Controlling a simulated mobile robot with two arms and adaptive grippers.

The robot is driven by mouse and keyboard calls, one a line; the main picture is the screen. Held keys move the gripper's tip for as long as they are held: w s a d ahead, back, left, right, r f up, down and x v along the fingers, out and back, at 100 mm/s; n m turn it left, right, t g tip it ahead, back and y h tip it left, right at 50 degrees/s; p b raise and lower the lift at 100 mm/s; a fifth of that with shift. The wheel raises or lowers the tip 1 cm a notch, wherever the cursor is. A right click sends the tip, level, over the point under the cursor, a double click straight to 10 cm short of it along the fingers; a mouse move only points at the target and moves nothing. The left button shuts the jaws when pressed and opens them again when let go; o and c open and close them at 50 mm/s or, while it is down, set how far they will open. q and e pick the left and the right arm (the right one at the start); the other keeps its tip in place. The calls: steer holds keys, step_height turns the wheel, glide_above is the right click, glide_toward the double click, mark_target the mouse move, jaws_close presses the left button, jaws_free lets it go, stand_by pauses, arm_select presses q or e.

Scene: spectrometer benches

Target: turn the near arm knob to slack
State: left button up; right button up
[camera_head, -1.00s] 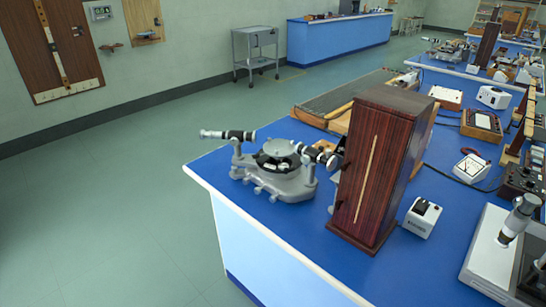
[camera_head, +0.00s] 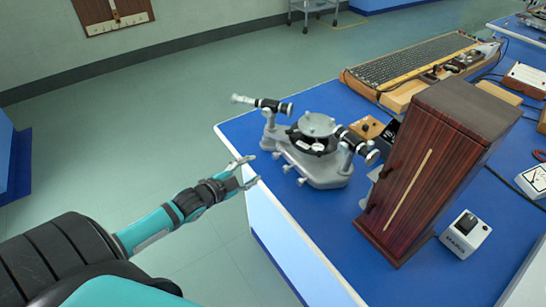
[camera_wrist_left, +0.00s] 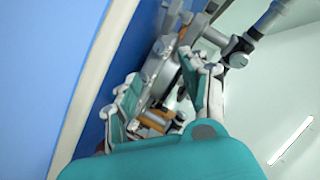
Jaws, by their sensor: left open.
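A grey metal spectrometer (camera_head: 318,165) stands near the corner of the blue bench. It has a round table on top, one black-and-silver tube (camera_head: 262,103) pointing left and another (camera_head: 358,145) pointing right. Several small silver knobs (camera_head: 287,168) stick out from its near side; I cannot tell which is the near arm knob. My left gripper (camera_head: 252,170) is open and empty, just off the bench's near edge, left of those knobs and apart from them. In the left wrist view my open fingers (camera_wrist_left: 160,78) show with the blurred spectrometer (camera_wrist_left: 165,68) beyond. My right gripper is out of view.
A tall dark wooden cabinet (camera_head: 425,170) stands right of the spectrometer. A white box with a black top (camera_head: 465,234) is beside it. A long wooden-framed apparatus (camera_head: 420,70) lies behind. The floor (camera_head: 150,130) left of the bench is clear.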

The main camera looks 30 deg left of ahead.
mark_target(274, 157)
arm_select(q)
steer(key=x, duration=1.1)
jaws_close()
